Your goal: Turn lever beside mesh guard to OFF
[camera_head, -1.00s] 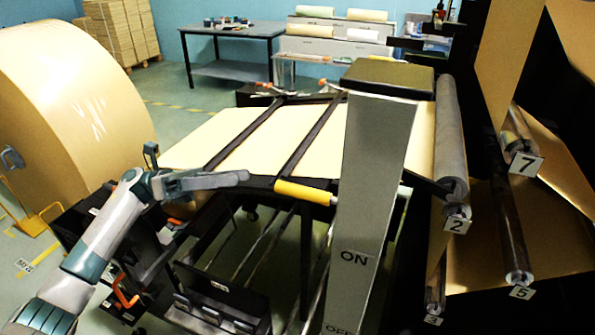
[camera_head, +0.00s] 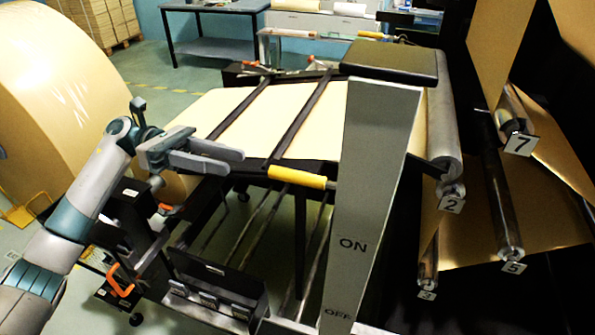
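The lever has a yellow handle (camera_head: 297,178) on a dark arm and sits at the left edge of a tall grey panel (camera_head: 368,170). The panel carries ON above and OFF near its bottom; the handle lies higher than the ON label. My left gripper (camera_head: 237,162) is left of the handle and a little above it in the picture, apart from it. Its two fingers are spread with a gap between them, pointing right, and hold nothing. I cannot clearly make out a mesh guard. My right gripper is not in view.
A big kraft roll (camera_head: 50,110) stands at the left. Paper (camera_head: 240,115) runs under dark bars towards a grey roller (camera_head: 443,130). Numbered rollers fill the right side.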

